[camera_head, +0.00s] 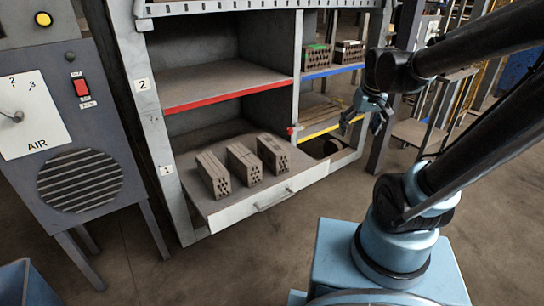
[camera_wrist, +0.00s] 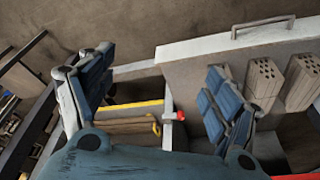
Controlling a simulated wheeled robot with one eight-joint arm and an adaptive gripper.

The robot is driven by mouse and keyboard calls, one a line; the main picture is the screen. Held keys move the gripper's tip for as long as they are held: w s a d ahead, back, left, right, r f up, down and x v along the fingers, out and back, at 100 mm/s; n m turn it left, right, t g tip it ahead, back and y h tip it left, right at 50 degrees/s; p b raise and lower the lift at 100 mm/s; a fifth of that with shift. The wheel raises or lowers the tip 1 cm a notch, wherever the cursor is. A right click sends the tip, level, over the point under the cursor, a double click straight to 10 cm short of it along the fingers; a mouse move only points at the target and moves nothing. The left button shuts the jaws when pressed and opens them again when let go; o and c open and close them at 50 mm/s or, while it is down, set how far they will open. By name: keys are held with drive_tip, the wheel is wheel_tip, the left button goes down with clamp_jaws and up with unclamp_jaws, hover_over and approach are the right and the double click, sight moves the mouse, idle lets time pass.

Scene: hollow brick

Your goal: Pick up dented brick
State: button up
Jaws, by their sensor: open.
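Three grey-brown hollow bricks lie side by side in the pulled-out lower drawer: a left brick (camera_head: 213,174), a middle brick (camera_head: 243,163) and a right brick (camera_head: 272,153). Their holed ends face the drawer front. I cannot make out a dent on any of them. Two bricks, a near one (camera_wrist: 264,82) and one beside it (camera_wrist: 300,82), show at the right of the wrist view. My gripper (camera_head: 362,122) is open and empty, to the right of the drawer and above it. Its blue fingers (camera_wrist: 158,95) stand wide apart in the wrist view.
The drawer front (camera_head: 265,202) has a handle. Above is an empty red-edged shelf (camera_head: 225,90). More bricks (camera_head: 316,56) stand on the blue-edged shelf (camera_head: 330,70). A yellow-edged shelf (camera_head: 328,127) is below. A control cabinet (camera_head: 110,130) stands left. Floor in front is clear.

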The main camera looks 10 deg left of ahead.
drive_tip(key=w+a+f+n+y, duration=0.1)
drive_tip(key=w+a, duration=0.3)
drive_tip(key=a, duration=0.4)
drive_tip(key=w+a+n, duration=0.2)
drive_tip(key=w+a, duration=0.3)
drive_tip(key=a, duration=0.3)
drive_tip(key=n+y, duration=0.1)
drive_tip(key=n, duration=0.1)
approach(273, 144)
drive_tip(key=shift+x, duration=5.3)
drive_tip(key=shift+w+r, duration=0.1)
clamp_jaws()
